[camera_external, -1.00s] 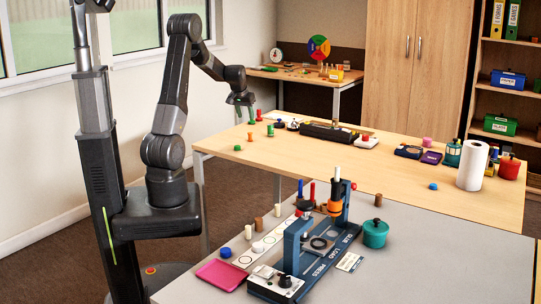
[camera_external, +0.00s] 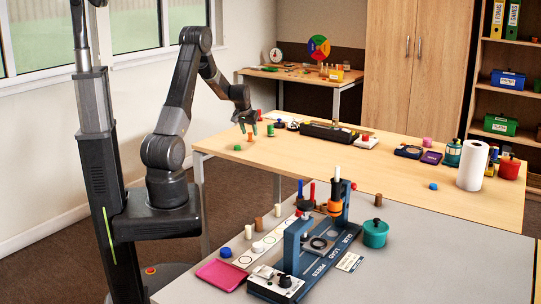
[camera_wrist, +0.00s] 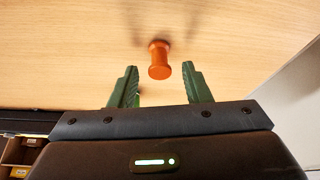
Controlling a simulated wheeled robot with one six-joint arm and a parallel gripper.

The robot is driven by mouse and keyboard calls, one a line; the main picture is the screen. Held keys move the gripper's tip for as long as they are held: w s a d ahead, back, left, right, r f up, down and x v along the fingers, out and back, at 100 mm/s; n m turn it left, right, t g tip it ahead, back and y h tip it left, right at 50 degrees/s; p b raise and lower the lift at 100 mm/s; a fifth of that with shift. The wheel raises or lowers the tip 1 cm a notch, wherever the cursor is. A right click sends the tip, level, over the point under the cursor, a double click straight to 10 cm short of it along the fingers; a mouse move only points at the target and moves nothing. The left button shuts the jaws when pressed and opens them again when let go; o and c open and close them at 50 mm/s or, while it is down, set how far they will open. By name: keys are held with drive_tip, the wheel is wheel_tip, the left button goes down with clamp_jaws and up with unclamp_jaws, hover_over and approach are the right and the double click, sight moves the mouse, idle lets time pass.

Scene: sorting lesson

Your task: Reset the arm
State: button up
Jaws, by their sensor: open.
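My gripper (camera_external: 248,129) is open and empty, low over the left end of the wooden table (camera_external: 312,157), with its green fingers pointing down. In the wrist view, its two green fingers (camera_wrist: 159,82) are spread apart. A small orange spool-shaped peg (camera_wrist: 159,60) stands on the table, a little beyond the fingertips and in line with the gap between them. The peg also shows just under the fingers in the external view (camera_external: 250,138). It is not held.
A green peg (camera_external: 270,130) stands close to the right of my gripper. A black tray (camera_external: 330,132) lies further right. A paper roll (camera_external: 472,165) stands at the far right. The grey table (camera_external: 450,262) in front carries a blue press (camera_external: 300,245). The wooden table's middle is mostly clear.

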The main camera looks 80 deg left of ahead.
drive_tip(key=x, duration=0.3)
drive_tip(key=shift+b, duration=0.3)
drive_tip(key=shift+d+r+p, duration=0.1)
drive_tip(key=shift+r+p, duration=0.2)
drive_tip(key=shift+r, duration=1.3)
